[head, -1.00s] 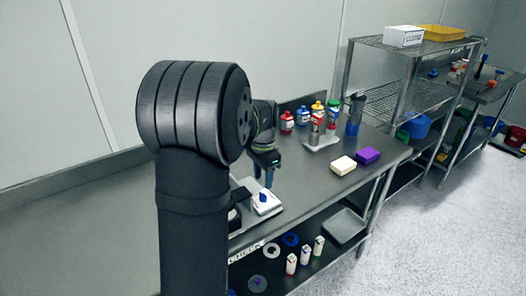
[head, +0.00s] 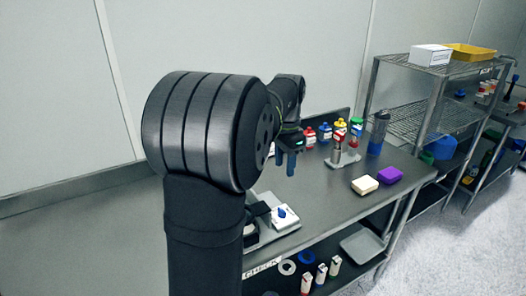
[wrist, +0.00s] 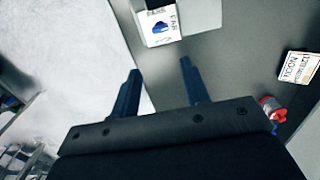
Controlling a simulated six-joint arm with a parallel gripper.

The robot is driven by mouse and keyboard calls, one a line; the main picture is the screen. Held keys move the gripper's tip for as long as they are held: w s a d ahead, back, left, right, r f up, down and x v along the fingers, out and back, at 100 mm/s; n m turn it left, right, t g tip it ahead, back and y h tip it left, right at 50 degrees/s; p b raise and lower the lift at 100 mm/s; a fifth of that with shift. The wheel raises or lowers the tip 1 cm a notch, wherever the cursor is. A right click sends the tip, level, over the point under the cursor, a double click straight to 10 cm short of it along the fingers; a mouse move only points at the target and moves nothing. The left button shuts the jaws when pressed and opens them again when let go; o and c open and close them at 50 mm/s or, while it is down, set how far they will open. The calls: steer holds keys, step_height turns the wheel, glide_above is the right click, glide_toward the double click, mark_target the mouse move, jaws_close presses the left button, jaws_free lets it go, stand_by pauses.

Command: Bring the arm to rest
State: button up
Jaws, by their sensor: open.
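My gripper (head: 286,162) is raised above the steel bench (head: 318,188), with its two blue fingers pointing down. In the wrist view my gripper (wrist: 160,70) has its fingers spread apart, with nothing between them. The white device with a blue knob (head: 283,216) sits on the bench below and in front of it, clear of the fingers. It seems to show in the wrist view as a white labelled block with a blue part (wrist: 158,24). My own large arm joint hides the left part of the bench.
Bottles with coloured caps (head: 325,134) and a metal stand (head: 342,158) are on the bench beyond my gripper. A wire rack (head: 440,120) stands farther right.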

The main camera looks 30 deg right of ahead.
mark_target(282, 209)
steer(key=shift+f, duration=0.15)
step_height(282, 209, down, 17)
steer(key=shift+f, duration=0.1)
stand_by(0.5)
steer(key=shift+f, duration=0.15)
steer(key=shift+n, duration=0.5)
steer(key=shift+r+n, duration=0.2)
steer(key=shift+n, duration=0.9)
steer(key=n, duration=0.9)
steer(key=shift+n, duration=2.4)
